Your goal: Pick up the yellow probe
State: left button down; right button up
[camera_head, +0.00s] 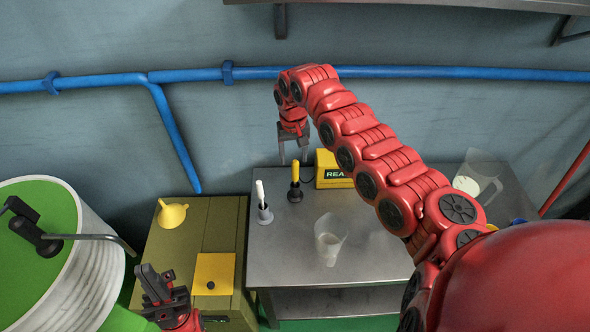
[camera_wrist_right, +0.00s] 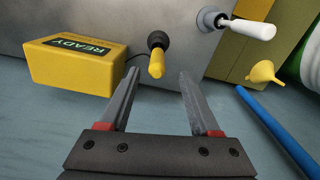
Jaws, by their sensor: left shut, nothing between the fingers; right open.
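The yellow probe (camera_head: 295,173) stands upright in a dark holder on the metal cart top; in the right wrist view the probe (camera_wrist_right: 156,64) shows just beyond the fingertips. My right gripper (camera_head: 294,163) is open and empty. It hangs close above and behind the probe in the head view; in the wrist view the gripper (camera_wrist_right: 156,78) has the probe's end near the gap between its fingers. I cannot tell whether they touch. My left gripper (camera_head: 155,285) is shut and empty at the lower left, far from the probe.
A white probe (camera_head: 260,192) stands in a holder left of the yellow one. A yellow READY box (camera_head: 330,170) stands right of it. A clear beaker (camera_head: 329,245) is in front. A yellow funnel (camera_head: 172,214) sits on the wooden crate (camera_head: 183,245). Blue pipes (camera_head: 110,81) run along the wall.

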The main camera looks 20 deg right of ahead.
aim_at(295, 170)
jog(key=shift+s+f, duration=0.1)
jog(key=shift+f, duration=0.55)
jog(key=shift+f+p, duration=0.25)
jog(key=shift+p, duration=0.25)
notch_tip(295, 170, down, 4)
jog(key=shift+s+d+r+p, duration=0.1)
jog(key=shift+p, duration=0.95)
jog(key=shift+f, duration=0.55)
grip_shut()
